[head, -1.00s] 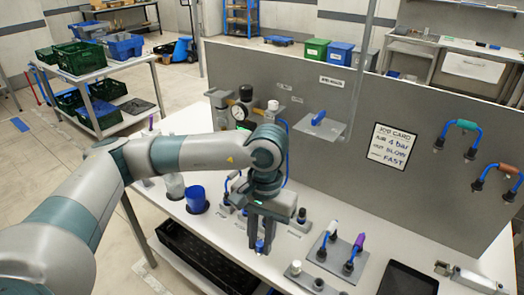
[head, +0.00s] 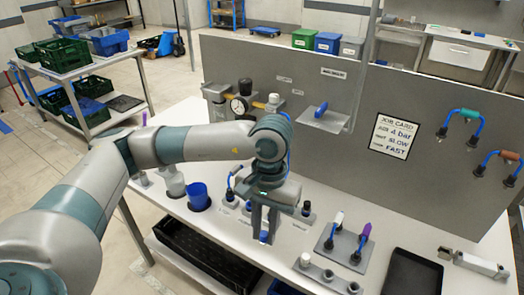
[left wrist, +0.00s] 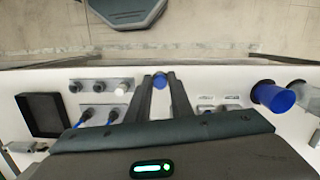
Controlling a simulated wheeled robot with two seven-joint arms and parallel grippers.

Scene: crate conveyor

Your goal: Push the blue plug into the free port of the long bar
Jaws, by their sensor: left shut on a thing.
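My left gripper (head: 262,238) points down above the front part of the white table. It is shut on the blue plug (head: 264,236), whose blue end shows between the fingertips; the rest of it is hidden. In the left wrist view the blue plug (left wrist: 159,81) sits between the two fingers (left wrist: 159,84). The long grey bar (head: 316,269) lies to the right of the gripper, apart from it, near the table's front edge. A white plug (head: 305,259) stands at its left end. Two darker round spots follow along it; I cannot tell which is a free port. My right gripper is not seen.
A grey plate (head: 342,247) with white and purple plugs on blue cables stands behind the bar. A dark tray (head: 411,273) lies to the right. A blue cup (head: 197,196) stands left of the gripper. The grey panel (head: 300,90) closes off the back.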

